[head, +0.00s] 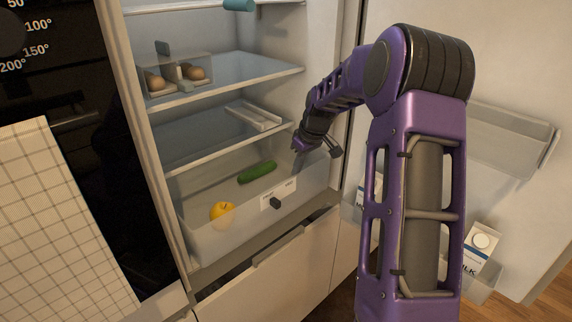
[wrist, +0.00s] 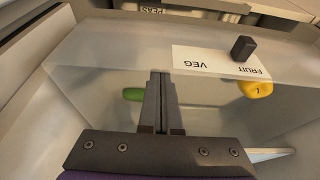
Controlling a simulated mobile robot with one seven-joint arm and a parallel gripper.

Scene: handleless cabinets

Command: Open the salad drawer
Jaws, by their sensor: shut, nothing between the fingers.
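The salad drawer (head: 240,228) is a clear bin low in the open fridge. Its front carries a white FRUIT/VEG label (wrist: 205,62) with a dark slider knob (head: 275,203). A green cucumber (head: 257,172) and a yellow fruit (head: 222,211) lie inside. My gripper (head: 298,153) is at the drawer's right side, near its upper rim and just below the shelf edge. In the wrist view, my shut, empty fingers (wrist: 161,78) point toward the drawer front beside the label. The cucumber is partly hidden behind them. I cannot tell whether the fingertips touch the drawer.
A glass shelf (head: 215,137) is above the drawer; a higher shelf (head: 230,80) holds an egg box (head: 178,76). The fridge door (head: 515,185) stands open at right, with a milk carton (head: 481,247). A freezer drawer (head: 285,270) is below. An oven with a towel (head: 55,220) is left.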

